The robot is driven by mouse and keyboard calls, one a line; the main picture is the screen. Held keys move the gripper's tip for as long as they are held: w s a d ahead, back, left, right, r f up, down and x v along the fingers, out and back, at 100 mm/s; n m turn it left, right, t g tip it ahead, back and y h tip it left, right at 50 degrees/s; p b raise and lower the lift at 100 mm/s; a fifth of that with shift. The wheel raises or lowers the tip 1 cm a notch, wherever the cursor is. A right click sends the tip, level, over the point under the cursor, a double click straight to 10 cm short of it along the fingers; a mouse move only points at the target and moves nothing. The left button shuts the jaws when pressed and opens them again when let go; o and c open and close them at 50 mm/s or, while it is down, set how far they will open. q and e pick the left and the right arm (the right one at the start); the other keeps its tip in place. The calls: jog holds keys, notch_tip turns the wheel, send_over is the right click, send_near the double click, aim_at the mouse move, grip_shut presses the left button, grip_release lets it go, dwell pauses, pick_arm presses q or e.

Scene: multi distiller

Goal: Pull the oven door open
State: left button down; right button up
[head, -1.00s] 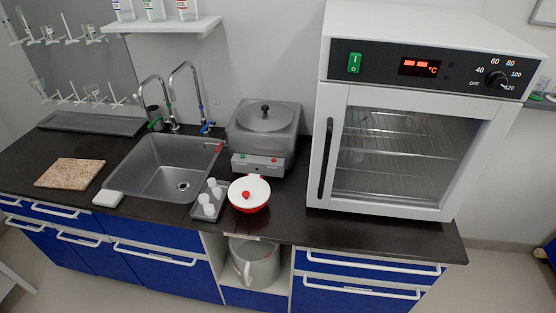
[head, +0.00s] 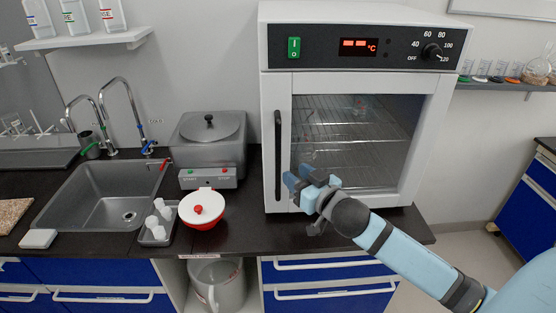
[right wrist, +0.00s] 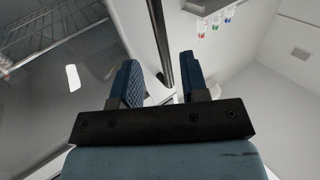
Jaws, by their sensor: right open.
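The oven (head: 352,140) is a white box on the dark counter with a glass door (head: 360,130), which looks shut. Its black vertical handle (head: 279,150) is on the door's left edge. My right gripper (head: 296,180) is open, in front of the door's lower left part, just right of the handle's lower end. In the right wrist view, the handle (right wrist: 159,35) runs down into the gap between the two blue fingers of my right gripper (right wrist: 162,80); I cannot tell whether it is within their reach. My left gripper is not in view.
A red and white bowl (head: 203,208), a small tray of white cups (head: 158,225) and a grey heater (head: 208,145) stand left of the oven. A sink (head: 105,195) lies further left. Blue drawers (head: 335,296) are below the counter.

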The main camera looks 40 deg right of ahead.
aim_at(280, 162)
jog(key=w, duration=0.7)
jog(key=shift+w+a+p, duration=0.15)
jog(key=shift+w+p, duration=0.2)
jog(key=shift+p, duration=0.05)
grip_shut()
